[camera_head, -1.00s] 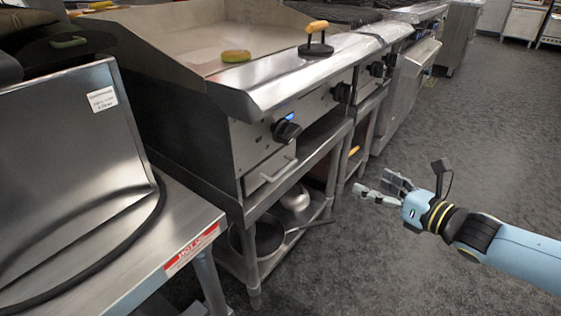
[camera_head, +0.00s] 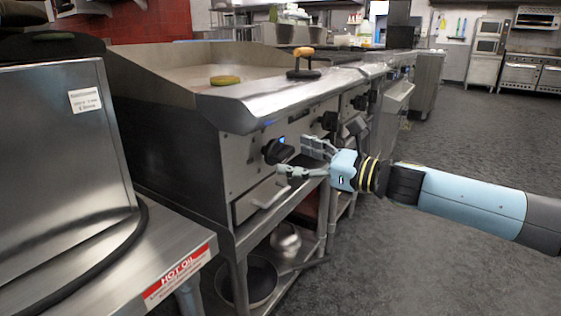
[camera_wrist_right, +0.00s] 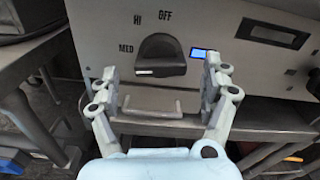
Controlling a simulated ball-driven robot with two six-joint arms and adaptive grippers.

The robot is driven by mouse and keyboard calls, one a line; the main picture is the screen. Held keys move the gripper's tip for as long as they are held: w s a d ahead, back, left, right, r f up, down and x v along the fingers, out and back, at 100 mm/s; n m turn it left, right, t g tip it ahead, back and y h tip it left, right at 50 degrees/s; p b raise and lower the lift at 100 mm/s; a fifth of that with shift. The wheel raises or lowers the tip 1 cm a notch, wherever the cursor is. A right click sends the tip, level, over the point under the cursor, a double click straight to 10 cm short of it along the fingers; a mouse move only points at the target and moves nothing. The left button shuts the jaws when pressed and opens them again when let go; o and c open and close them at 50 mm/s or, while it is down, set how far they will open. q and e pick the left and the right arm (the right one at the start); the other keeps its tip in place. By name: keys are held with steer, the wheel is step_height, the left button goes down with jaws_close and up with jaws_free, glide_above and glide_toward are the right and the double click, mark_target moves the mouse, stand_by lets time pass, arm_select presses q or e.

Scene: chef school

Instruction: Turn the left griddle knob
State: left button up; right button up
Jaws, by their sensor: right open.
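The left griddle knob (camera_head: 277,151) is black and sits on the steel front panel of the griddle (camera_head: 230,165). In the right wrist view the knob (camera_wrist_right: 160,56) lies ahead between my fingertips, with labels OFF, HI and MED around it and a small lit blue display at its right. Its white mark points left, below MED. My right gripper (camera_head: 300,160) is open just right of the knob in the head view; in the right wrist view its fingers (camera_wrist_right: 161,80) stand apart on either side, seemingly without touching it. My left gripper is not in view.
A second black knob (camera_head: 328,121) is farther right on the panel. A drawer handle (camera_head: 270,192) sticks out below the left knob. A sponge (camera_head: 225,80) and a wooden-handled press (camera_head: 303,62) rest on top. A steel counter (camera_head: 110,270) stands at the left front.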

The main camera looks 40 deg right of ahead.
mark_target(289, 153)
steer(key=x, duration=0.3)
steer(key=shift+d+r, duration=0.1)
steer(key=shift+r, duration=0.05)
steer(key=shift+w+a, duration=0.3)
steer(key=shift+w, duration=0.3)
steer(key=c, duration=1.2)
